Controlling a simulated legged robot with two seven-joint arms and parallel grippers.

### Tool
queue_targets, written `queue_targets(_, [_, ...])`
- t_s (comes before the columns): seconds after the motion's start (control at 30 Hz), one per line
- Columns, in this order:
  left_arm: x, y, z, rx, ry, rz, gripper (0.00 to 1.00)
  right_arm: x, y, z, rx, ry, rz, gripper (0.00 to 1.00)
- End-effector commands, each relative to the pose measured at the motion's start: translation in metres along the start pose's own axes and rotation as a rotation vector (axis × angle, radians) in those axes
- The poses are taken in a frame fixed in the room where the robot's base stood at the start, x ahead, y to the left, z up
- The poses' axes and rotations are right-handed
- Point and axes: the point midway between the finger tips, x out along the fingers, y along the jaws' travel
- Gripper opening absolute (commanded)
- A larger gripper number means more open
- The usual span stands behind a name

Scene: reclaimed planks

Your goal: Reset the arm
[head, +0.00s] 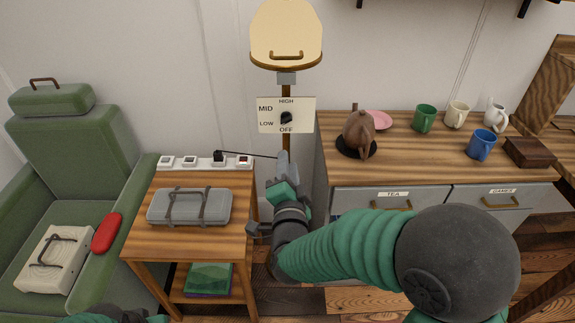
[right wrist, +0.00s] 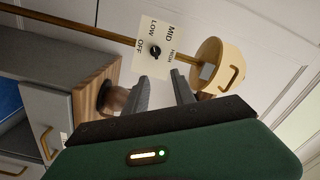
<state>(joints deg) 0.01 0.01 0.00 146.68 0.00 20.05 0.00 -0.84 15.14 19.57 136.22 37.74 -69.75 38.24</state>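My right arm reaches up the middle of the head view. Its right gripper (head: 284,163) is in front of the wall, below the dial panel (head: 302,105). In the right wrist view the two fingers (right wrist: 164,80) stand apart with nothing between them, and the gripper touches nothing that I can see. The panel reads HIGH, MID, LOW and OFF and carries a dark knob (head: 286,118); its exact setting is too small to tell. Only a small green and dark part of my left arm (head: 115,317) shows at the bottom edge; its fingers are not visible.
Left of the arm is a small wooden table (head: 150,235) with a grey case (head: 190,206) and a power strip (head: 180,162). At right, a wooden counter (head: 420,165) holds a brown teapot (head: 359,133) and several mugs. A cream lamp-like head (head: 286,30) hangs above the panel.

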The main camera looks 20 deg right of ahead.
Motion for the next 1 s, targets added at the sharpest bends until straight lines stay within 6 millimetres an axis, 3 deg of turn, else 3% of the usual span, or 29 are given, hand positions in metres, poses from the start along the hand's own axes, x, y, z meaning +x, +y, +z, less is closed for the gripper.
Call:
queue_targets(0.37, [0.0,0.0,0.0,0.0,0.0,0.0,0.36,0.001,0.002,0.003,-0.014,-0.016,0.007,0.31])
queue_targets(0.47, [0.0,0.0,0.0,0.0,0.0,0.0,0.36,-0.001,0.017,0.019,-0.106,-0.127,0.053,0.31])
queue_targets(0.53, [0.0,0.0,0.0,0.0,0.0,0.0,0.36,-0.01,0.04,0.038,-0.238,-0.28,0.114,0.31])
queue_targets(0.63, [0.0,0.0,0.0,0.0,0.0,0.0,0.36,-0.041,0.087,0.06,-0.471,-0.545,0.215,0.31])
queue_targets(0.73, [0.0,0.0,0.0,0.0,0.0,0.0,0.36,-0.082,0.132,0.066,-0.668,-0.781,0.3,0.31])
queue_targets(0.9, [0.0,0.0,0.0,0.0,0.0,0.0,0.36,-0.153,0.191,0.05,-0.914,-1.118,0.419,0.31])
queue_targets(1.0, [0.0,0.0,0.0,0.0,0.0,0.0,0.36,-0.193,0.215,0.032,-1.018,-1.288,0.477,0.31])
